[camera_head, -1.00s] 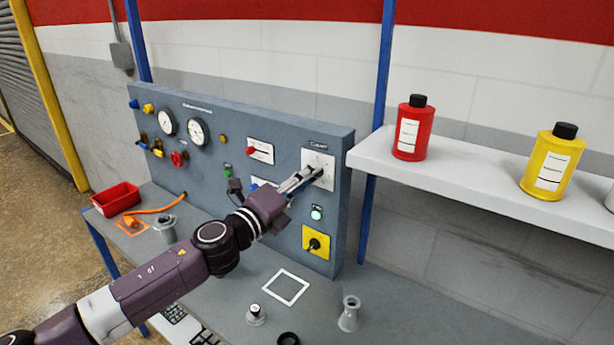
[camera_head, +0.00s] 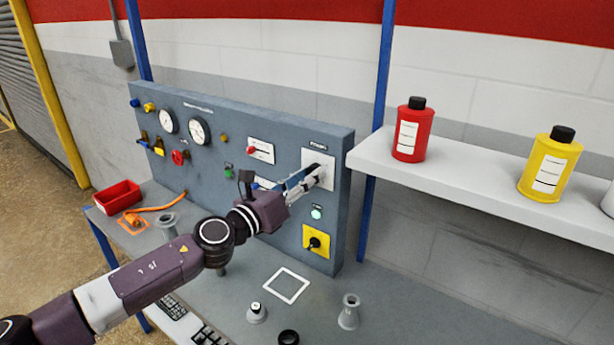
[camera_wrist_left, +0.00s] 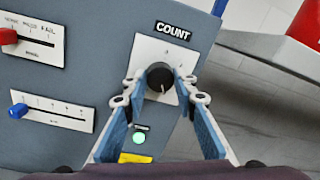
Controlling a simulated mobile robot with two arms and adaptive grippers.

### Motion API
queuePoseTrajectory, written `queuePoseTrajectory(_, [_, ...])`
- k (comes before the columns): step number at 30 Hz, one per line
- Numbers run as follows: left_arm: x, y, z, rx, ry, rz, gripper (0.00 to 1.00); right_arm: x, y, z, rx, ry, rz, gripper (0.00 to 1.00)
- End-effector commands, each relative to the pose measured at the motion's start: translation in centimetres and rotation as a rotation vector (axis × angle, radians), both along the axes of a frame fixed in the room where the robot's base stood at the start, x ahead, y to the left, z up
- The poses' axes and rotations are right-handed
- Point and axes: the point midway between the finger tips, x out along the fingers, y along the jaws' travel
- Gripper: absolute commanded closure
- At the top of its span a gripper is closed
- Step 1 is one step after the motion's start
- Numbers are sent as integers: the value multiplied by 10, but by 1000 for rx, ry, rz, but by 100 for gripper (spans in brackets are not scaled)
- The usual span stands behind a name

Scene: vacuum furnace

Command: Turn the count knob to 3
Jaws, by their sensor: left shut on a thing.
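The count knob (camera_wrist_left: 159,77) is a round black knob with a pale pointer line, on a white plate (camera_wrist_left: 178,52) under the COUNT label. In the left wrist view its pointer line points roughly downward; the dial numbers are too small or hidden to read. My left gripper (camera_wrist_left: 160,84) is shut on the knob, one blue-padded finger on each side. In the head view the left gripper (camera_head: 322,176) reaches the white plate (camera_head: 326,161) at the panel's right end, and its fingers hide most of the knob. My right gripper is not in view.
Beside the count plate are a red-handled slider (camera_wrist_left: 10,36) and a blue-handled slider (camera_wrist_left: 18,109). Below are a lit green button (camera_head: 316,212) and a yellow switch plate (camera_head: 321,235). A shelf (camera_head: 480,185) with bottles juts out at right.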

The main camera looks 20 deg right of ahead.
Motion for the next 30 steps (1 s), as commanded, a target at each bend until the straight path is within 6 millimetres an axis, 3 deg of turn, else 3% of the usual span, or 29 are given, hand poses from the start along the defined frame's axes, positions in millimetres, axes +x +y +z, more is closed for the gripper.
queuePoseTrajectory(17, [-1,0,-4,24,-21,-3,98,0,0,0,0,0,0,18])
queuePoseTrajectory(18, [-1,0,-4,24,-21,-3,71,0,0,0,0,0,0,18])
queuePoseTrajectory(22, [-1,0,-3,22,-22,-1,57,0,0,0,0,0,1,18])
queuePoseTrajectory(30, [0,0,-1,22,-24,0,56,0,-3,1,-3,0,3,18])
